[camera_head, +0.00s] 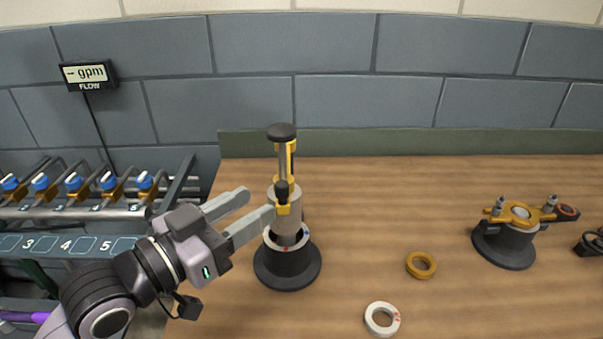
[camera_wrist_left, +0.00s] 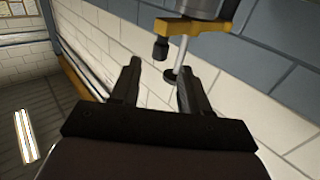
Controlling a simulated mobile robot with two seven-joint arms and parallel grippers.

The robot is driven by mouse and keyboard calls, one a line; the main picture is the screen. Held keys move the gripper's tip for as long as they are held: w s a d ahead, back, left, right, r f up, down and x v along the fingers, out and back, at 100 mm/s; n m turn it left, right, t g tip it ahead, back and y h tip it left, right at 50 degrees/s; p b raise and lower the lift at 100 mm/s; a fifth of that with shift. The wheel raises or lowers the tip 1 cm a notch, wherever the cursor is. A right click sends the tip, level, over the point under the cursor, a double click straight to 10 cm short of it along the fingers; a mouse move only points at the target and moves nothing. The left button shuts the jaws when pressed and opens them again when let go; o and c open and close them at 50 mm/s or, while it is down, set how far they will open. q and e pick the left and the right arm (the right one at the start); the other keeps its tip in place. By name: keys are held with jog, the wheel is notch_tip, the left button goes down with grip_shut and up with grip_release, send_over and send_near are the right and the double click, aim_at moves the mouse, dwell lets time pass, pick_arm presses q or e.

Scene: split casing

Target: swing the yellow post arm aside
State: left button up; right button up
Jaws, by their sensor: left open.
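The yellow post arm (camera_head: 283,208) carries a black knob and sticks out toward the front of an upright metal post (camera_head: 283,160) with a black cap. A grey cylinder hangs at the post, above a black round base (camera_head: 287,267) with a white ring on it. The yellow arm (camera_wrist_left: 192,27) and its black knob (camera_wrist_left: 160,48) also show at the top of the left wrist view. My left gripper (camera_head: 258,205) is open, with its fingers pointing at the post just left of the knob. My right gripper is not seen.
A yellow ring (camera_head: 421,265) and a white ring (camera_head: 382,319) lie on the wooden table. A black base with a yellow clamp piece (camera_head: 520,212) stands at right. A valve rack (camera_head: 85,210) with blue knobs is at left. The table's back right is clear.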

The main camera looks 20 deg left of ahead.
aim_at(277, 190)
pick_arm(q)
jog(key=shift+w, duration=0.1)
jog(key=shift+w+d+b, duration=0.1)
jog(key=shift+w+b, duration=0.05)
jog(key=shift+b, duration=0.5)
jog(key=b+x, duration=0.1)
jog(key=b, duration=0.2)
jog(key=shift+w+d+f, duration=0.1)
jog(key=shift+w+d, duration=0.1)
jog(key=shift+w, duration=0.05)
jog(key=x, duration=0.1)
jog(key=p+x, duration=0.1)
jog(key=x, duration=0.1)
jog(key=shift+w+d+r, duration=0.15)
jog(key=shift+w+r, duration=0.1)
jog(key=shift+w+d, duration=0.3)
jog(key=shift+w, duration=0.25)
jog(key=shift+c, duration=0.4)
jog(key=shift+f, duration=0.1)
grip_shut()
